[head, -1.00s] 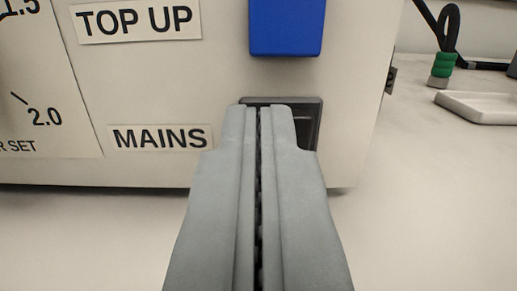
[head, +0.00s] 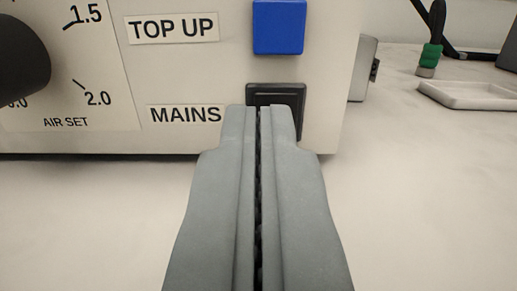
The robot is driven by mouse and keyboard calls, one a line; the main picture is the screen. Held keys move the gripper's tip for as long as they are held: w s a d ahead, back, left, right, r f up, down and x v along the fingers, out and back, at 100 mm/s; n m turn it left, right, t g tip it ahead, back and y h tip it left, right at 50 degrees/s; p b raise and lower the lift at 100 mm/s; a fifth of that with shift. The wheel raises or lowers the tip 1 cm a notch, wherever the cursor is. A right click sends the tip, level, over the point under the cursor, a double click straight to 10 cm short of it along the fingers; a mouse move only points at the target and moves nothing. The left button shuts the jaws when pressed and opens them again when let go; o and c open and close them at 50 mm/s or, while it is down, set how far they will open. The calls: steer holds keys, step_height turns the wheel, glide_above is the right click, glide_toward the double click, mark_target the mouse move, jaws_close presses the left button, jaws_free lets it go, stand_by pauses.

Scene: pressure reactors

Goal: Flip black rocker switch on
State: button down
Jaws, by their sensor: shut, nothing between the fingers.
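The black rocker switch (head: 277,94) is set in the cream front panel, to the right of the MAINS label (head: 185,114) and below a blue square button (head: 278,27). Its upper part and right edge show; my gripper hides its lower left. My gripper (head: 258,110) is shut and empty, with its fingertips in front of the switch's lower part. I cannot tell whether the fingertips touch it, nor which way the rocker is tipped.
A TOP UP label (head: 174,28) is left of the blue button. A black knob (head: 20,68) with an AIR SET dial is at the left. A white tray (head: 470,96) and a green-sleeved cable (head: 430,55) lie at the right. The pale bench in front is clear.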

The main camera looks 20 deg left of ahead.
steer(key=s+d+r, duration=0.1)
steer(key=s+d, duration=0.3)
steer(key=s, duration=0.4)
steer(key=shift+s+r, duration=0.25)
steer(key=shift+s, duration=0.15)
steer(key=s+r+m+t+h, duration=0.25)
steer(key=s+r+h, duration=0.45)
steer(key=s+r, duration=0.85)
steer(key=s+a+r+m+g, duration=0.1)
steer(key=s+r, duration=0.1)
steer(key=s, duration=0.8)
steer(key=s+a+r+m+g, duration=0.1)
steer(key=s+a+r, duration=0.1)
steer(key=s, duration=0.9)
steer(key=shift+g+h, duration=0.35)
steer(key=shift+h, duration=0.05)
